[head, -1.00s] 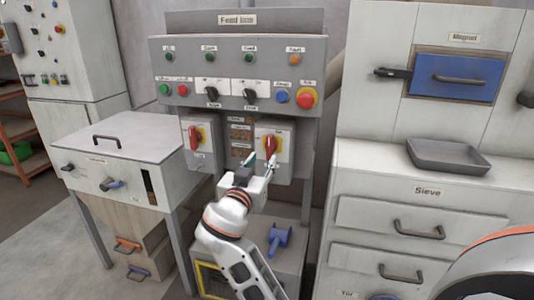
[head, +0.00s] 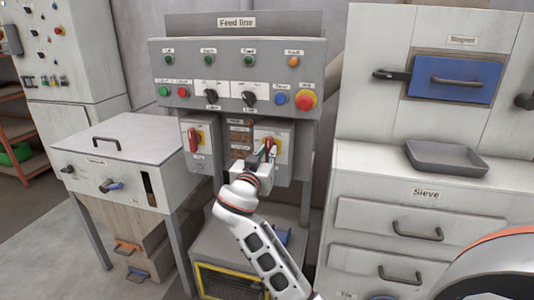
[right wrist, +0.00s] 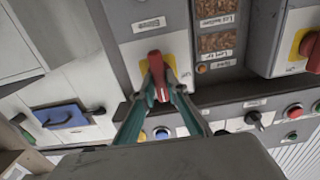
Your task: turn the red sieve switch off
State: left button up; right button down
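The sieve switch is a red rotary handle (right wrist: 158,72) on a yellow plate, on a grey box under the feed line panel. The right wrist view shows the scene upside down, with the Sieve label (right wrist: 149,23) beyond the handle. The handle stands close to upright there, slightly tilted. My right gripper (right wrist: 160,84) has its teal fingers on both sides of the handle, closed in against it. In the head view my right gripper (head: 267,154) covers most of the switch, so its angle is hard to read there. My left gripper is not in view.
A second red switch (head: 194,139) on yellow sits to the left. Above is the panel with a red emergency button (head: 306,99), knobs and lamps. A grey tray (head: 447,157) stands on the sieve cabinet (head: 426,178) at right. A lidded white bin (head: 125,137) stands left.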

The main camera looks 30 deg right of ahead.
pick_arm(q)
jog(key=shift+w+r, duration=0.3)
